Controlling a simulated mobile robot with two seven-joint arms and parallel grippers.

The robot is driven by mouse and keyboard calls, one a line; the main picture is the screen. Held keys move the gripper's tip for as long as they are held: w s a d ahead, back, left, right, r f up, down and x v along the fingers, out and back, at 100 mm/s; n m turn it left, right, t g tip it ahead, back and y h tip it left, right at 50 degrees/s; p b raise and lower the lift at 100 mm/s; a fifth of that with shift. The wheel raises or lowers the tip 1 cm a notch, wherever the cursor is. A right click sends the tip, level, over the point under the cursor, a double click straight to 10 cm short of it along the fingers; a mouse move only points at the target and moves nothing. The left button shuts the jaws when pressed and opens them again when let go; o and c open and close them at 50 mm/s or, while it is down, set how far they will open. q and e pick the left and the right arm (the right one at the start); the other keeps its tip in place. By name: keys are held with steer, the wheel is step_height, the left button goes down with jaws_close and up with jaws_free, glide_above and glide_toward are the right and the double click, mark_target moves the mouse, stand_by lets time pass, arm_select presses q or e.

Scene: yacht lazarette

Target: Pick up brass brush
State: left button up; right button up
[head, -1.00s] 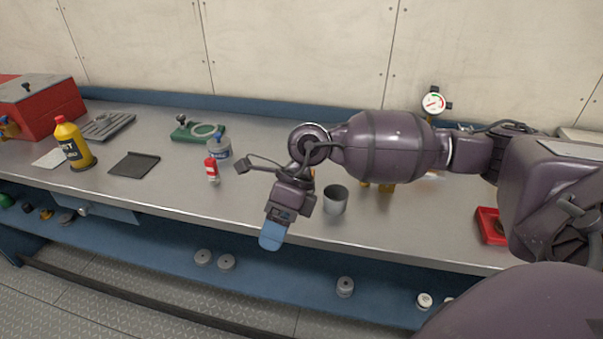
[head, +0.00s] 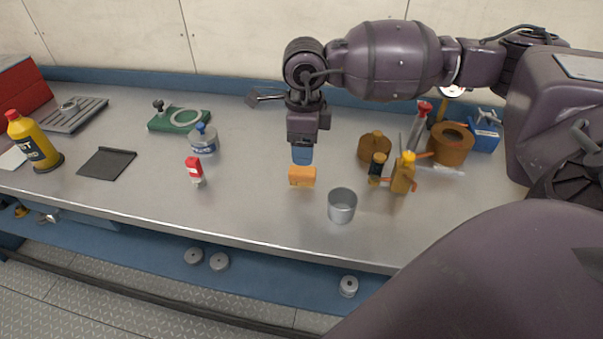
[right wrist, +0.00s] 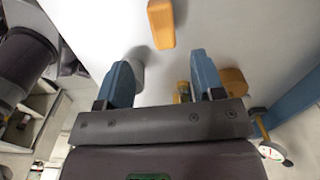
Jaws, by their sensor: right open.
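A small orange block (head: 302,177), which I take to be the brass brush, lies on the steel bench left of the grey metal cup. Its bristles cannot be made out. It also shows at the top of the right wrist view (right wrist: 161,24), ahead of the fingers. My right gripper (head: 302,159) points down just behind and above the block, with blue fingertips. In the right wrist view the two fingers (right wrist: 162,62) stand wide apart with nothing between them. My left gripper is not in view.
The metal cup (head: 342,206) stands close right of the block. An orange-brown pot (head: 375,147), a small dark jar (head: 377,168) and an orange oil can (head: 403,174) are further right. A red-capped bottle (head: 195,170) stands left. Bench between bottle and block is clear.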

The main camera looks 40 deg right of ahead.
mark_target(303, 169)
step_height(303, 169, down, 3)
steer(key=shift+r, duration=0.15)
steer(key=shift+f, duration=0.35)
steer(key=shift+w+f, duration=0.1)
steer(key=shift+f, duration=0.25)
steer(key=f+b, duration=0.1)
steer(key=f, duration=0.3)
steer(key=shift+w, duration=0.2)
steer(key=shift+c, duration=0.5)
steer(key=c, duration=0.9)
steer(key=shift+r, duration=0.15)
